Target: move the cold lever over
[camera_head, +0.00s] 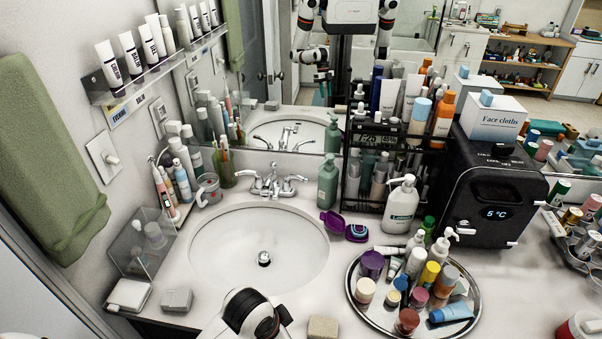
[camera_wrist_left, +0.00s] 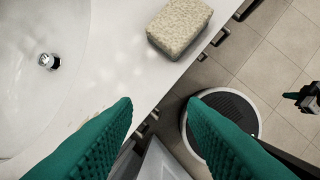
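The chrome faucet (camera_head: 272,184) stands behind the white sink basin (camera_head: 258,247). It has one lever on each side of the spout, a left lever (camera_head: 254,178) and a right lever (camera_head: 294,180). No hot or cold marking is readable. My left arm shows at the bottom middle of the head view, its fingers out of sight there. In the left wrist view my left gripper (camera_wrist_left: 160,103) has its teal fingers apart with nothing between them, near the counter's front edge. What looks like my right gripper (camera_wrist_left: 304,96) shows small at the right, over the floor.
A tan sponge (camera_head: 323,328) lies by the counter's front edge; it also shows in the left wrist view (camera_wrist_left: 180,25). A green pump bottle (camera_head: 328,182) and purple case (camera_head: 332,222) stand right of the faucet. A crowded round tray (camera_head: 360,308) lies right of the sink.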

